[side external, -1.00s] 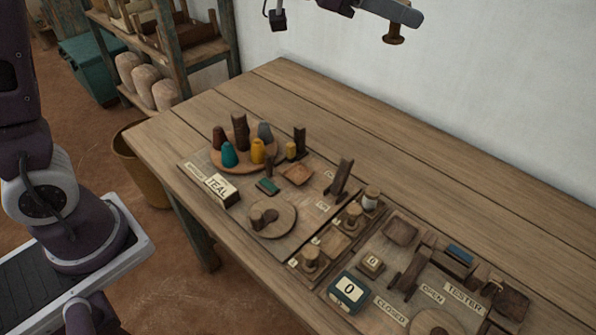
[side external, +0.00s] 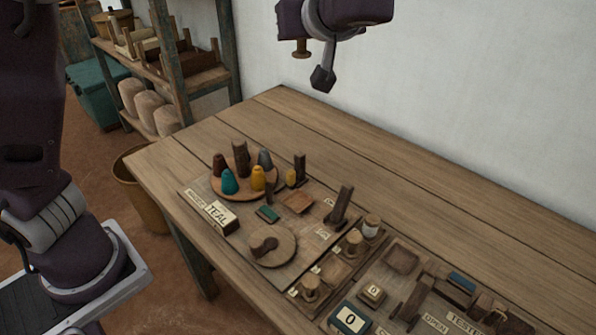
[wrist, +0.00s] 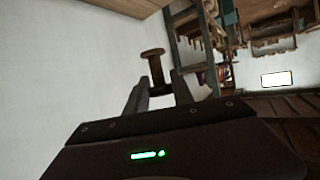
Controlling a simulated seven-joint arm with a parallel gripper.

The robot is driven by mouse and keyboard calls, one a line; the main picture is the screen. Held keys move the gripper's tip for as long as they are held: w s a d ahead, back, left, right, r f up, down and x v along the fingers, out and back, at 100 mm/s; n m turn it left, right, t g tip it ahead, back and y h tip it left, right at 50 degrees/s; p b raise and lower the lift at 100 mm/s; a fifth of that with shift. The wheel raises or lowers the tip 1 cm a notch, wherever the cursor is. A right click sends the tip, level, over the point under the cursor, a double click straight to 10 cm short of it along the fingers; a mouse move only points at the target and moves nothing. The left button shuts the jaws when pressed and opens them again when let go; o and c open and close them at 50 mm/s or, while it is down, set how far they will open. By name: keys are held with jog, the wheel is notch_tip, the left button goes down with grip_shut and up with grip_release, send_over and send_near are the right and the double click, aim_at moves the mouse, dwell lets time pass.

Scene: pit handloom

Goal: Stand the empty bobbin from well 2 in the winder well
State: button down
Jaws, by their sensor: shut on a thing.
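The brown empty bobbin (side external: 301,48) hangs in my gripper (side external: 304,36), high above the back of the table near the white wall. In the wrist view the bobbin (wrist: 154,68) shows its flanged, narrow-waisted shape between the two finger ends of my gripper (wrist: 160,87), which is shut on it. The winder board (side external: 230,238) carries a round disc (side external: 273,248) with a crank and dark upright posts (side external: 342,206). I cannot tell which hole is the winder well.
A tester board (side external: 445,295) with upright parts is at the right. A shelf rack (side external: 175,75) stands behind at the left. The table's back strip (side external: 400,150) is clear.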

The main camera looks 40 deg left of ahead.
aim_at(298, 203)
jog(key=shift+s+d+n+g, duration=0.1)
jog(key=shift+s+n+g, duration=0.2)
jog(key=shift+s, duration=0.4)
notch_tip(298, 203, down, 36)
jog(key=shift+w+r, duration=0.1)
jog(key=shift+w, duration=0.05)
jog(key=c, duration=1.1)
grip_release()
